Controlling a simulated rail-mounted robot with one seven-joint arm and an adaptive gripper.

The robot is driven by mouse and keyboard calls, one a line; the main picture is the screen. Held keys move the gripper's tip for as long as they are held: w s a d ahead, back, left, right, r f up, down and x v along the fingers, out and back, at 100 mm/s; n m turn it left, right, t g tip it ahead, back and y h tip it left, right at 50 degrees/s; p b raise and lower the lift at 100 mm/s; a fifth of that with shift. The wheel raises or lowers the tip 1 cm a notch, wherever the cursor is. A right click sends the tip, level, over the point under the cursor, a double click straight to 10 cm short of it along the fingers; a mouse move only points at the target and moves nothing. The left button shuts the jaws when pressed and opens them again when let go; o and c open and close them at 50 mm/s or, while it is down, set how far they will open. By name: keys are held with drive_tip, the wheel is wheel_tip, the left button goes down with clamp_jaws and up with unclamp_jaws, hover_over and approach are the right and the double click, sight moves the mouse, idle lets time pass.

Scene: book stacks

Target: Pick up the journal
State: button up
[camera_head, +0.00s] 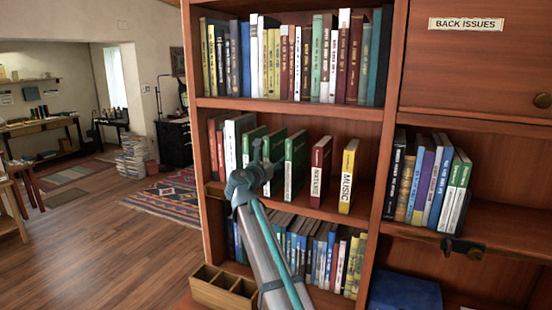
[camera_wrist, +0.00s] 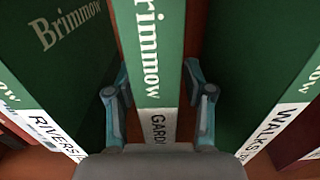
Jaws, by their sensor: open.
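Three matching green volumes marked "Brimmow" stand upright on the middle shelf. I cannot tell for certain which book the task calls the journal. The middle green volume (camera_head: 276,146), labelled "GARD…", shows between my fingers in the wrist view (camera_wrist: 158,45). The left one, labelled "RIVERS" (camera_wrist: 60,60), and the right one, labelled "WALKS" (camera_wrist: 265,70), stand on either side with gaps. My gripper (camera_wrist: 157,95) is open, one finger on each side of the middle spine, apart from it. In the head view my gripper (camera_head: 262,155) partly hides the left and middle volumes.
A dark red "NATURE" book (camera_head: 320,172) and a yellow "MUSIC" book (camera_head: 348,178) stand to the right. White and red books (camera_head: 237,140) stand to the left. Full rows fill the shelves above and below. A wooden divided box (camera_head: 222,288) sits low in front.

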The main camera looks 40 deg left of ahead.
drive_tip(key=shift+w+a, duration=0.15)
drive_tip(key=shift+w, duration=0.3)
clamp_jaws()
drive_tip(key=shift+s+r, duration=0.15)
idle(0.3)
